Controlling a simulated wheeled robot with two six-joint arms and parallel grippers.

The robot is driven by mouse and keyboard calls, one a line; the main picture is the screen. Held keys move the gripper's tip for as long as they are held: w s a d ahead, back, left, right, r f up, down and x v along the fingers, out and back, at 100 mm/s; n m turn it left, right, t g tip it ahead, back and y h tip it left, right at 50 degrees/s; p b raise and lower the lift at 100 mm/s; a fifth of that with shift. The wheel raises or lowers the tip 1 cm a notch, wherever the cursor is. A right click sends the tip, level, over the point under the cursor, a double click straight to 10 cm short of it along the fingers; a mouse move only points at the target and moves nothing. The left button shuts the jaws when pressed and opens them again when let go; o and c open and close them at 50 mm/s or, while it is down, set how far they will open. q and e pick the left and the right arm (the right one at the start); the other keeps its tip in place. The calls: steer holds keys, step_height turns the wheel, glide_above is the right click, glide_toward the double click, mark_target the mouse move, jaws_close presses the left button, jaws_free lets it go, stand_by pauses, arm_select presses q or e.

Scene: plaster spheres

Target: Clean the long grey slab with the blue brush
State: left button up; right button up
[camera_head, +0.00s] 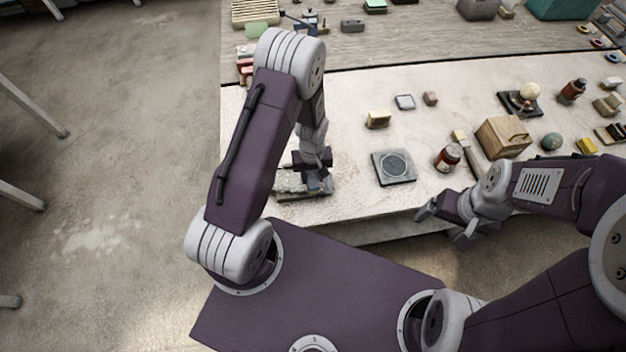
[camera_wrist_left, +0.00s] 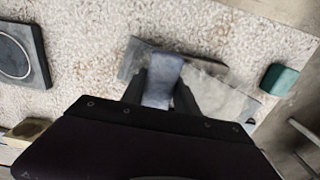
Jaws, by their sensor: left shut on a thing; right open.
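The long grey slab (camera_head: 290,181) lies near the front left edge of the table, partly hidden under my left gripper (camera_head: 318,184). In the left wrist view the slab (camera_wrist_left: 222,96) shows on both sides of the fingers, its surface patchy light and dark grey. My left gripper (camera_wrist_left: 160,94) is shut on the blue brush (camera_wrist_left: 164,72), whose blue-grey body stands between the two dark fingers over the slab. I cannot tell whether the bristles touch the slab. My right gripper (camera_head: 445,222) is open and empty, by the table's front edge.
A dark square plate with a round disc (camera_head: 394,167) lies right of the slab. A red-brown jar (camera_head: 448,157) and a wooden box (camera_head: 503,137) stand further right. A teal block (camera_wrist_left: 280,79) is near the slab's end. The tabletop between slab and plate is clear.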

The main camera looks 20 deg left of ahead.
arm_select(q)
steer(key=shift+w+a, duration=0.35)
steer(key=shift+w, duration=0.2)
steer(key=shift+w+a, duration=0.3)
steer(key=shift+w, duration=0.2)
steer(key=shift+s+d+r+p, duration=0.3)
steer(key=shift+s+r+p, duration=0.1)
steer(key=shift+s, duration=0.1)
steer(key=shift+s+d+r+p, duration=0.3)
steer(key=shift+s+r, duration=0.1)
steer(key=shift+s, duration=0.1)
steer(key=shift+f, duration=0.25)
steer(key=shift+f+b, duration=0.6)
steer(key=shift+b, duration=0.05)
steer(key=shift+s+d+r, duration=0.15)
steer(key=shift+s+d, duration=0.1)
steer(key=shift+s, duration=0.2)
steer(key=shift+s+d, duration=0.3)
steer(key=shift+s, duration=0.2)
